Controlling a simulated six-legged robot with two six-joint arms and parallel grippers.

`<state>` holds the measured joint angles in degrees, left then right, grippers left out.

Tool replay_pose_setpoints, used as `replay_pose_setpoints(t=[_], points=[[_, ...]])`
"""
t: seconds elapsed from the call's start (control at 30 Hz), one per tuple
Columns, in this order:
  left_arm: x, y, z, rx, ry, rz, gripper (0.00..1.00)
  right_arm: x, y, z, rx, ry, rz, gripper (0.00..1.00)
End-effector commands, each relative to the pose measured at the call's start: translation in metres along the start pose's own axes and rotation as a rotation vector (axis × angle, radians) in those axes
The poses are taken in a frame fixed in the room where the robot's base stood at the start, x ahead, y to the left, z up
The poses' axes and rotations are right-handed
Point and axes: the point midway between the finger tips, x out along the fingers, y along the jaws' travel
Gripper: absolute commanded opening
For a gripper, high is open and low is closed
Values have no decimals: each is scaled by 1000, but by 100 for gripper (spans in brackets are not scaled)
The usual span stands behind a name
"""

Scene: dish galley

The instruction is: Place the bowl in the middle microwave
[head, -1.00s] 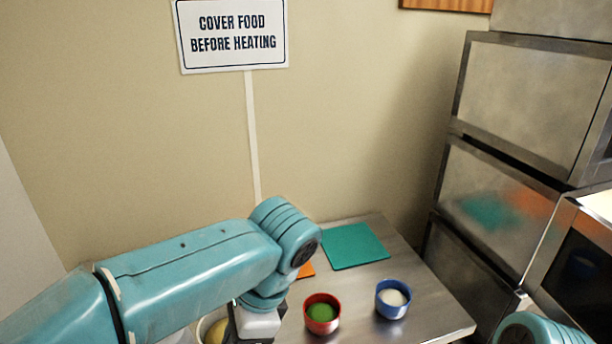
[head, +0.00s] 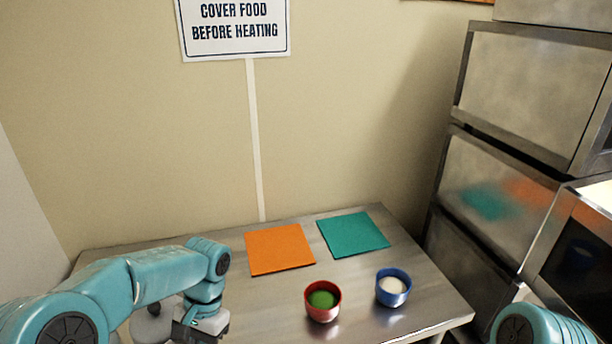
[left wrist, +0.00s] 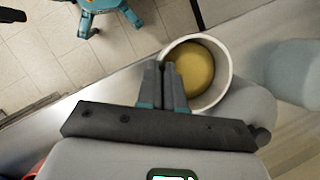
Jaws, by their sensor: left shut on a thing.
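A white bowl (left wrist: 223,80) with yellow food (left wrist: 196,76) in it shows in the left wrist view. My left gripper (left wrist: 174,82) is shut on the bowl's near rim. In the head view my left gripper (head: 203,328) is low at the left front of the steel table, and I cannot clearly make out the bowl there. A stack of steel microwaves stands at the right; the middle one (head: 495,180) mirrors the coloured mats. A dark-windowed panel (head: 580,255) stands out at the right edge. My right gripper is out of view.
On the steel table (head: 360,308) lie an orange mat (head: 279,249) and a teal mat (head: 353,234). A red bowl (head: 322,314) with green food and a blue bowl (head: 393,300) with white food stand near the front. A sign (head: 235,28) hangs on the wall.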

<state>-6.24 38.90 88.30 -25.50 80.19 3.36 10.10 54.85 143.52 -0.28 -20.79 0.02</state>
Motion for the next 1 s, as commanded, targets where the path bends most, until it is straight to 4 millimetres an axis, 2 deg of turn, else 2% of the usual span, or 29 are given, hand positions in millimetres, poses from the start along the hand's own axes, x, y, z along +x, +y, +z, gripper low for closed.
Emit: replay_pose_setpoints(t=[0.1,0.27,1.0], points=[[-3,6,-12,-152,-3,63,0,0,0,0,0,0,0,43],[-3,8,-15,-262,-11,108,0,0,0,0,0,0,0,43],[-4,10,-16,-270,-11,111,0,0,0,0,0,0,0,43]])
